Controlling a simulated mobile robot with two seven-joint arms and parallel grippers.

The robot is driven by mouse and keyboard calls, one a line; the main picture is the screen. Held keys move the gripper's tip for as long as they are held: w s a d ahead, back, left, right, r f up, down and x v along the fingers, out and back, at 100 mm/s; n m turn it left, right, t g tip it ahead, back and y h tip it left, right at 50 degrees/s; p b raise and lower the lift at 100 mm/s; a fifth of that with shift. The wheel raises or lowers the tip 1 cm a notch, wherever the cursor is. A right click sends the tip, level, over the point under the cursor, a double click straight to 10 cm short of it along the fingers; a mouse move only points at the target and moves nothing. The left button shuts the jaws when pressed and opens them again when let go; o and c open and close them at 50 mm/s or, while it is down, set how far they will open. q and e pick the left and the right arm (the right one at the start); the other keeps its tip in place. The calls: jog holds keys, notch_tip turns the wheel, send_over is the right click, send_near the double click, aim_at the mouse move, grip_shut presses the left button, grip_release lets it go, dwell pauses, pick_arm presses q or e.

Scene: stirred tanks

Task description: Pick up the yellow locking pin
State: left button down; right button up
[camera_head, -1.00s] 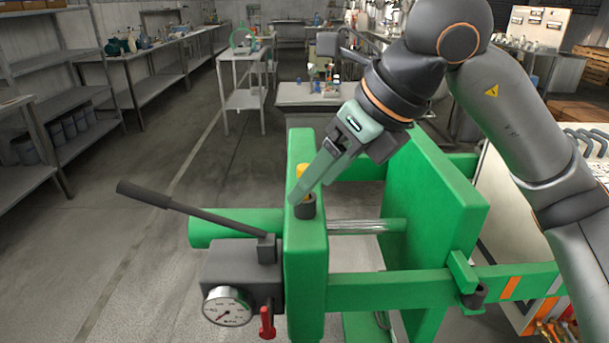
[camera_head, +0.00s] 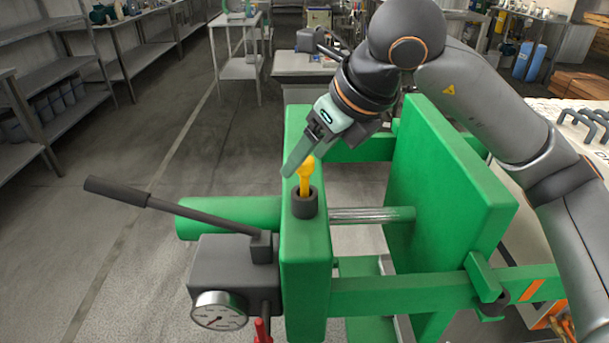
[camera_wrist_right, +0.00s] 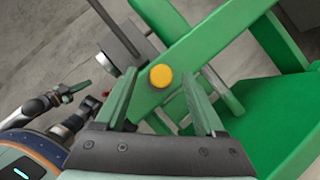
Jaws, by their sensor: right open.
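The yellow locking pin (camera_head: 306,178) stands upright in a dark collar (camera_head: 305,204) on top of the green press frame (camera_head: 305,255). In the right wrist view its round yellow head (camera_wrist_right: 161,76) shows between the finger ends. My right gripper (camera_head: 296,163) is at the pin's upper end, with its visible finger just behind and left of the head. The right wrist view shows both fingers (camera_wrist_right: 158,82) apart, with nothing held. My left gripper (camera_wrist_right: 76,91) shows small at the left of the right wrist view; its jaw gap is too small to read.
A dark lever (camera_head: 170,208) slopes up to the left from a pump block with a gauge (camera_head: 219,311). A thick green plate (camera_head: 450,190) stands right of the pin, with a steel rod (camera_head: 370,215) between. Open floor lies left.

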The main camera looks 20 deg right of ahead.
aim_at(297, 187)
jog(key=x, duration=0.5)
jog(key=shift+w+f, duration=0.1)
grip_shut()
dwell(0.4)
